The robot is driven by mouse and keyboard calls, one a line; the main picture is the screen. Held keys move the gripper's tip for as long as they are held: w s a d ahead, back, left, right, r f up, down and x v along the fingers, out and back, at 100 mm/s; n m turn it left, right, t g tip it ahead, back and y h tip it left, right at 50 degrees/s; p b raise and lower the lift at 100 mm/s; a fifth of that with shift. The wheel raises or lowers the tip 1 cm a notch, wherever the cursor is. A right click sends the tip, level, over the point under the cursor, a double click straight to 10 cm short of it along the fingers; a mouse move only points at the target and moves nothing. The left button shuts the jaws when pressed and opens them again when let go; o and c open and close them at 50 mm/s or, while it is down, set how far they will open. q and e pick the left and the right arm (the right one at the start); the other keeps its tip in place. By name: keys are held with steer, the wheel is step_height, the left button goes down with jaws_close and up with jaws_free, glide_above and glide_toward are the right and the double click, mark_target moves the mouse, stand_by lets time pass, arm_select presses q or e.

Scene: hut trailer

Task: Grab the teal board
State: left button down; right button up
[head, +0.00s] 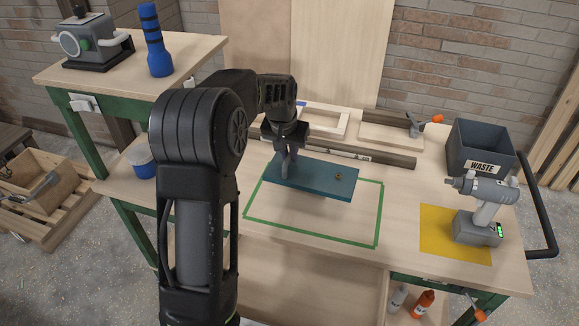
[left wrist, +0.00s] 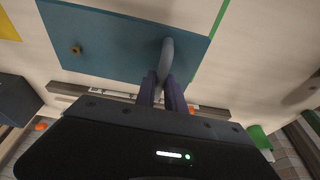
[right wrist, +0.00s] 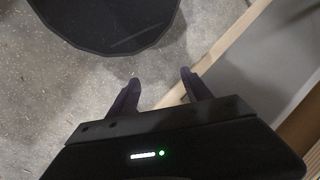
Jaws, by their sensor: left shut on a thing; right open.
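The teal board (head: 325,180) is a flat blue-green panel with a grey handle (head: 286,166) near its left end and a small brass knob (head: 338,177) toward its right. It lies over the back part of a green outline on the bench; I cannot tell whether it touches the bench. My left gripper (head: 288,150) is shut on the board's grey handle from above. In the left wrist view the handle (left wrist: 167,52) stands between the fingertips (left wrist: 163,78), with the teal board (left wrist: 115,42) beyond. My right gripper (right wrist: 161,80) is open and empty above the speckled floor.
The workbench (head: 300,250) holds a yellow mat (head: 448,248) with a grey power drill (head: 485,212), and a dark waste bin (head: 481,147) at the right. A wooden frame (head: 345,124) and a dark rail stand behind the board. A blue flashlight (head: 155,40) stands on the left shelf.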

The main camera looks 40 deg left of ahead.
arm_select(q)
steer(key=shift+r, duration=0.35)
